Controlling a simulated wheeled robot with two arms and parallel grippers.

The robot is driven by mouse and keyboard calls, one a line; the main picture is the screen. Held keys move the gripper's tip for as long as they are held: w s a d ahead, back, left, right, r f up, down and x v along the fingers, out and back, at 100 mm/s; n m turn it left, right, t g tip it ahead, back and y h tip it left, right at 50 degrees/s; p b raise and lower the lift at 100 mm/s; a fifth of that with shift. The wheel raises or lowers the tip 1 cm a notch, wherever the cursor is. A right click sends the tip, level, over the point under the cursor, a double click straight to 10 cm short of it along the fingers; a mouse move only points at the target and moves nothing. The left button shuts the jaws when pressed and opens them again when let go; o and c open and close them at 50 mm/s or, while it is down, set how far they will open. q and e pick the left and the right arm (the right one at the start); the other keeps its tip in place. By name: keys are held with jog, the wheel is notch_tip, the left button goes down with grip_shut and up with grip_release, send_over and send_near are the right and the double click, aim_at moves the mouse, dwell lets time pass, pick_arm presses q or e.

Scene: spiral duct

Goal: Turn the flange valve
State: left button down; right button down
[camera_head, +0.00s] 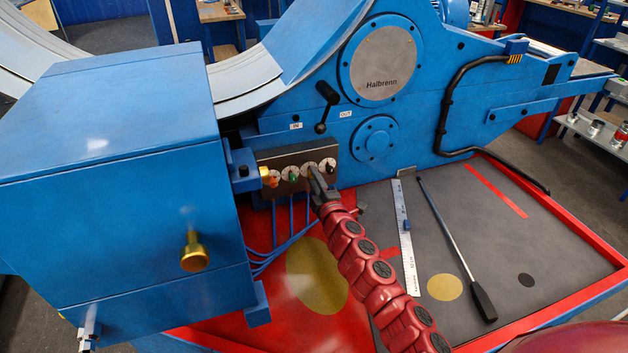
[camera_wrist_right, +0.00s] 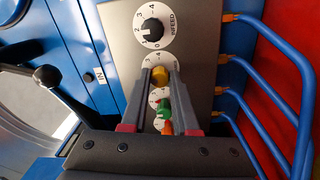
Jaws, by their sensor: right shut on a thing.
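The control panel (camera_head: 298,157) on the blue machine carries a row of dials with coloured knobs. My right gripper (camera_head: 311,170) reaches up to the panel from below, in front of one dial. In the right wrist view my right gripper (camera_wrist_right: 160,72) has its two fingers on either side of a yellow knob (camera_wrist_right: 160,77) and is shut on it. A black knob (camera_wrist_right: 152,27) on the dial marked INFEED sits beyond the fingertips. A green knob (camera_wrist_right: 163,108) shows between the fingers. No label naming a flange valve is readable. My left gripper is not in view.
Blue hoses (camera_wrist_right: 262,72) run from the panel's edge. A black ball-ended lever (camera_head: 325,108) stands above the panel. A blue cabinet (camera_head: 115,130) with a brass knob (camera_head: 194,252) is at left. A steel rule (camera_head: 404,235) and a black-handled rod (camera_head: 455,245) lie on the dark mat.

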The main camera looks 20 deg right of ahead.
jog(key=shift+f+n, duration=0.1)
jog(key=shift+n, duration=0.3)
jog(key=c, duration=0.7)
grip_release()
jog(key=shift+s+d+f+b, duration=0.1)
jog(key=shift+s+b, duration=0.25)
jog(key=shift+s, duration=2.55)
jog(key=shift+s+d+f+b, duration=0.1)
jog(key=shift+s+b, duration=0.2)
jog(key=shift+s, duration=2.65)
jog(key=shift+s+d+f+b, duration=0.1)
jog(key=shift+s+b, duration=0.25)
jog(key=shift+s, duration=2.55)
